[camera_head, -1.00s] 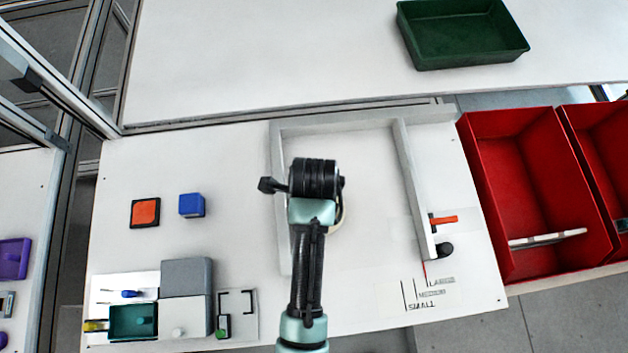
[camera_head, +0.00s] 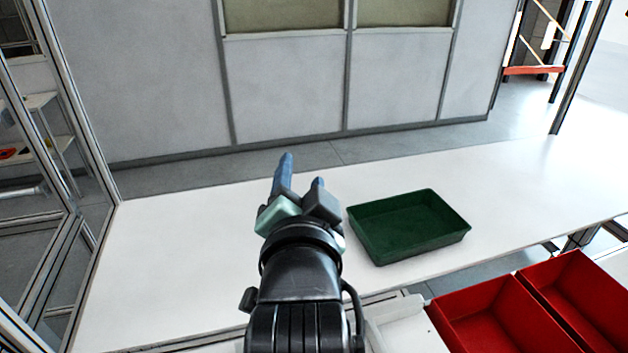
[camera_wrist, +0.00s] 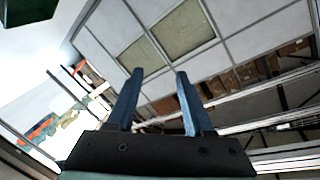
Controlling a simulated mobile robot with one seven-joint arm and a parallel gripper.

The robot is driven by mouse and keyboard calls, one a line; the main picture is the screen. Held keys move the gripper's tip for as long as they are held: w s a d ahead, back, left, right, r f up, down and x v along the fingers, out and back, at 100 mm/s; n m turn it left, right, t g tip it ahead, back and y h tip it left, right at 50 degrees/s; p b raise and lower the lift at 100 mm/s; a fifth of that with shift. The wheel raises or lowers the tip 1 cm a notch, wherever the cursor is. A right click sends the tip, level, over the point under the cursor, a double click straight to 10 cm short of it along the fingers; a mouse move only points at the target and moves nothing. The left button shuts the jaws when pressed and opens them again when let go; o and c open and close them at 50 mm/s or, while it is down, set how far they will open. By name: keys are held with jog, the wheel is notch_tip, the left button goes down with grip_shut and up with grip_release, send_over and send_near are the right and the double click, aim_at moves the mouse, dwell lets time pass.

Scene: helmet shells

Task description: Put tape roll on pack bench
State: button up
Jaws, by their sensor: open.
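My gripper (camera_head: 302,171) is raised over the long white bench (camera_head: 160,260), which is probably the pack bench, with its blue fingers pointing away from me. In the wrist view, the two fingers (camera_wrist: 159,72) stand apart with nothing between them. No tape roll can be made out in either current view. My arm covers part of the bench and the area below it.
A dark green tray (camera_head: 408,228) sits on the white bench, right of my gripper; it also shows in the wrist view (camera_wrist: 28,10). Red bins (camera_head: 500,320) stand at lower right. A metal frame (camera_head: 75,130) rises at left. The bench's left part looks clear.

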jog(key=s+r+n+t, duration=0.4)
jog(key=s+r, duration=0.3)
jog(key=r, duration=0.6)
jog(key=s+d+r+n+t, duration=0.1)
jog(key=s+r+n+t, duration=0.3)
jog(key=r, duration=1)
jog(key=s+t, duration=0.2)
jog(key=shift+s+d+t+h, duration=0.3)
jog(key=shift+s, duration=0.05)
